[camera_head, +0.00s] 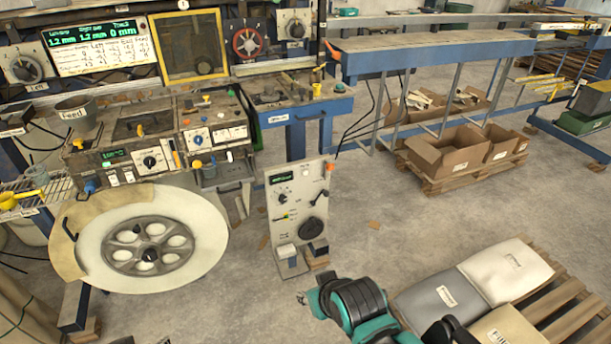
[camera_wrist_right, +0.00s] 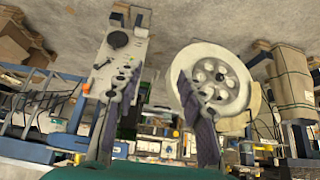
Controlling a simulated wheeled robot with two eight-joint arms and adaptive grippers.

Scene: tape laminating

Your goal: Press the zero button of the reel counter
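The pale free-standing control panel (camera_head: 300,215), with a small green display, knobs and a dark dial, stands mid-floor. Another display unit (camera_head: 115,157) is on the machine above the large reel (camera_head: 150,245). I cannot tell which is the reel counter, and no zero label is readable. My right gripper (camera_head: 303,298) is low in front of the panel, apart from it; its teal wrist hides most of it. In the right wrist view, the fingers (camera_wrist_right: 152,125) are spread and empty, with the panel (camera_wrist_right: 120,55) and reel (camera_wrist_right: 215,85) beyond. My left gripper is not in view.
White and grey sacks (camera_head: 505,270) lie on a pallet (camera_head: 560,300) at the lower right. Cardboard boxes (camera_head: 445,153) stand on a pallet further back. Open floor (camera_head: 400,225) lies right of the panel. A workbench (camera_head: 290,105) stands behind it.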

